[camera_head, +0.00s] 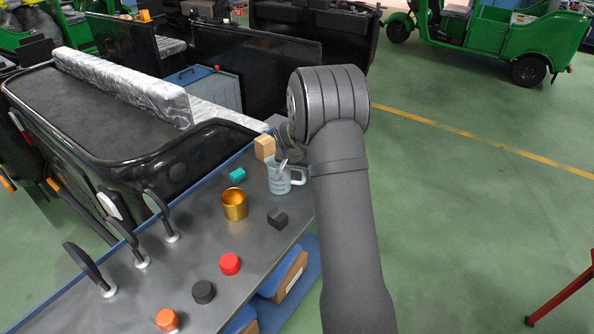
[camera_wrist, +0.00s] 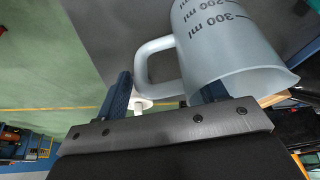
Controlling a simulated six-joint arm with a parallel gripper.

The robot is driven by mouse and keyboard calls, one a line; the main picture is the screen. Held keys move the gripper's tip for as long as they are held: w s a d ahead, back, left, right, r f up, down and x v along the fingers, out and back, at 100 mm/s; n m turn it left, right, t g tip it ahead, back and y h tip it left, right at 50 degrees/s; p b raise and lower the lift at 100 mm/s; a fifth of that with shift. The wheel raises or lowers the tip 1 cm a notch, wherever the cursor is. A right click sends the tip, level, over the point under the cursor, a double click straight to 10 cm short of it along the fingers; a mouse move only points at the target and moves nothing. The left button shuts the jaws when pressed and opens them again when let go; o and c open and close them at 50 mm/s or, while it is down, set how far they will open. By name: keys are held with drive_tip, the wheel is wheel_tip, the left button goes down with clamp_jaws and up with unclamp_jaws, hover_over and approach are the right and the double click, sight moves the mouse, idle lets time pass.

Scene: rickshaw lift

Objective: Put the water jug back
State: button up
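The water jug (camera_head: 277,183) is a pale blue-grey measuring jug with its handle on the right, at the right edge of the grey table in the head view. In the wrist view the jug (camera_wrist: 228,50) fills the upper right, with ml marks and its handle (camera_wrist: 143,62) toward the left. My gripper (camera_wrist: 166,94) is open, its two blue fingers apart at the jug's rim end. The handle lies across the gap between them; the right finger overlaps the jug's rim. I cannot tell whether either finger touches it. In the head view my arm hides most of the gripper.
The grey table (camera_head: 200,275) holds a gold cup (camera_head: 235,204), a dark block (camera_head: 277,218), a teal block (camera_head: 237,174), a wooden block (camera_head: 264,147), and red (camera_head: 230,264), black (camera_head: 203,292) and orange (camera_head: 167,320) pieces. Black hooks (camera_head: 88,267) stand along its left side.

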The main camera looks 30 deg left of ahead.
drive_tip(key=shift+o, duration=0.9)
drive_tip(key=shift+r, duration=0.25)
drive_tip(key=v, duration=1.2)
drive_tip(key=shift+f, duration=0.15)
drive_tip(key=x, duration=1.2)
drive_tip(key=shift+r, duration=1.15)
